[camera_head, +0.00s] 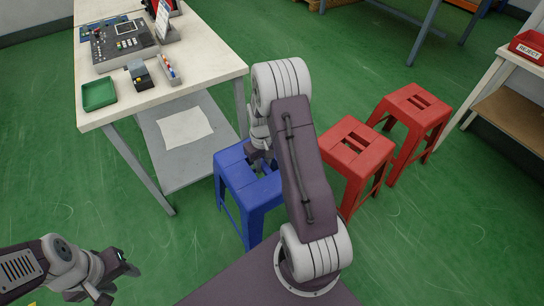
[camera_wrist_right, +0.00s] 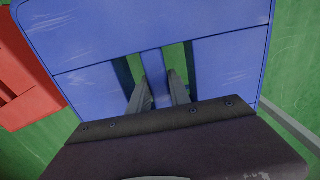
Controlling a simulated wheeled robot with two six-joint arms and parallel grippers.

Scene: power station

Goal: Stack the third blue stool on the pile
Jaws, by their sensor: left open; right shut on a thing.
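A blue stool (camera_head: 249,184) stands upright beside the white table, partly hidden by my right arm. My right gripper (camera_head: 262,160) reaches down to its seat, and its fingertips are mostly hidden in the head view. In the right wrist view, the blue seat (camera_wrist_right: 85,45) fills the upper part. The right gripper's fingers (camera_wrist_right: 158,92) go into two slots and are shut on the bar between them. I cannot tell whether the stool touches the floor. No separate pile of blue stools is distinguishable. My left gripper (camera_head: 118,278) is open and empty at the lower left.
Two red stools (camera_head: 354,150) (camera_head: 412,112) stand to the right of the blue stool. The white table (camera_head: 200,72) holds a control panel (camera_head: 122,42) and a green tray (camera_head: 99,94). A shelf with a red reject bin (camera_head: 528,46) is at the right. Green floor is open at left.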

